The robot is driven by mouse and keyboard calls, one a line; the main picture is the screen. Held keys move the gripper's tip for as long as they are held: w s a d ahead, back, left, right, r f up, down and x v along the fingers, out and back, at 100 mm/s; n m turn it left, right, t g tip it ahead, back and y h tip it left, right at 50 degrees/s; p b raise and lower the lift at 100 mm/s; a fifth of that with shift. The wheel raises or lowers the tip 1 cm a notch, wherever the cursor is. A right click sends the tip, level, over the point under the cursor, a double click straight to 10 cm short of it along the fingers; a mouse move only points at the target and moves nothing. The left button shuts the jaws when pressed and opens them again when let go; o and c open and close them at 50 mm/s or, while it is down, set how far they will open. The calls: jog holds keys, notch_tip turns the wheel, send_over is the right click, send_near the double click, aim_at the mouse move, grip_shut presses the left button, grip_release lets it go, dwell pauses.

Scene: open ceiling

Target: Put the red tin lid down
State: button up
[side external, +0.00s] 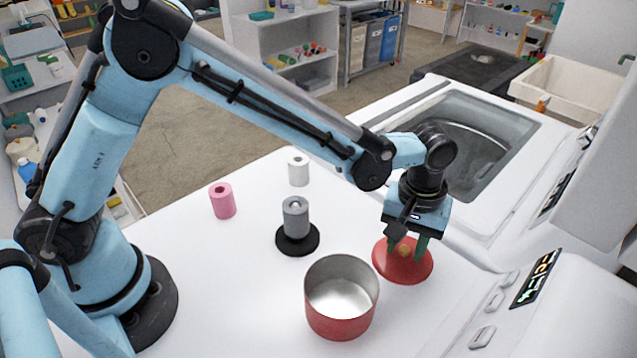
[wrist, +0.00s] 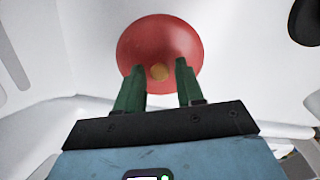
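The red pot (side external: 338,325) stands open and empty beside the lid.
A grey roll (side external: 295,218) stands on a black round base (side external: 297,245) behind the pot. A pink roll (side external: 222,201) and a white roll (side external: 298,170) stand farther back. A white appliance (side external: 560,300) with buttons borders the right side. The worktop (side external: 220,290) left of the pot is clear.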

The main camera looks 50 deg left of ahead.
aim_at(405, 248)
jog(key=shift+o, duration=0.5)
notch_tip(405, 248, up, 12)
jog(key=s+a+r+m+t, duration=0.1)
jog(key=s+a+r+t, duration=0.1)
jog(key=a, duration=0.5)
jog(key=s+a+r+m+t, duration=0.1)
jog(key=s+a+r, duration=0.1)
jog(key=a, duration=0.4)
jog(key=s+a+f+m+t, duration=0.2)
jog(key=s+a+f+t, duration=0.1)
jog(key=s+a, duration=0.4)
jog(key=a+t, duration=0.1)
jog(key=a, duration=0.2)
jog(key=shift+f+m, duration=0.2)
jog(key=shift+m, duration=0.1)
